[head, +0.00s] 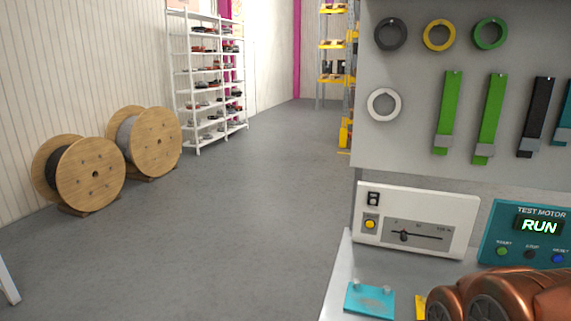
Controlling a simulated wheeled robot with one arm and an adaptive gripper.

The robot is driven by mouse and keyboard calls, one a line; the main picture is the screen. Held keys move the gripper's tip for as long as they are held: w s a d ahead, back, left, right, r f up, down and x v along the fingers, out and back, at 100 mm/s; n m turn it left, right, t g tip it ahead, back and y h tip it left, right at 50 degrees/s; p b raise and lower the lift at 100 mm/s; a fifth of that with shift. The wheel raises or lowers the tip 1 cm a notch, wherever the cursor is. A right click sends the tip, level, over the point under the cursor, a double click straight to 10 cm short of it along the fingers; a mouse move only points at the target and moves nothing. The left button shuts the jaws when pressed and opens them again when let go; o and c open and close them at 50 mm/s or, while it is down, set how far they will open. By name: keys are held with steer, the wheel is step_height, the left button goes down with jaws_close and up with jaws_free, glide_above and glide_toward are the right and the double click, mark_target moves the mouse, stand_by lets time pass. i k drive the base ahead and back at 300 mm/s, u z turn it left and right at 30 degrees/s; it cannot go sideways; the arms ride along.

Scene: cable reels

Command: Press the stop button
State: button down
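A teal test motor panel (487,246) stands on the bench at the right edge of the head view. Its display (540,226) reads RUN in lit letters. Below it are a green start button (502,251), a dark stop button (530,254) in the middle and a blue reset button (557,258). The stop button shows clear of anything in front of it. Copper-coloured links of my arm cover the bottom right corner, just below the panel. My gripper does not show, so its opening is hidden.
A white meter box (415,220) stands left of the panel. A cyan block (370,301) lies on the bench. Tape rolls and green and black straps hang on the grey board (450,60) above. Wooden cable reels (95,175) and a white shelf (185,90) stand beyond open floor.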

mark_target(529, 255)
steer(key=z, duration=1.5)
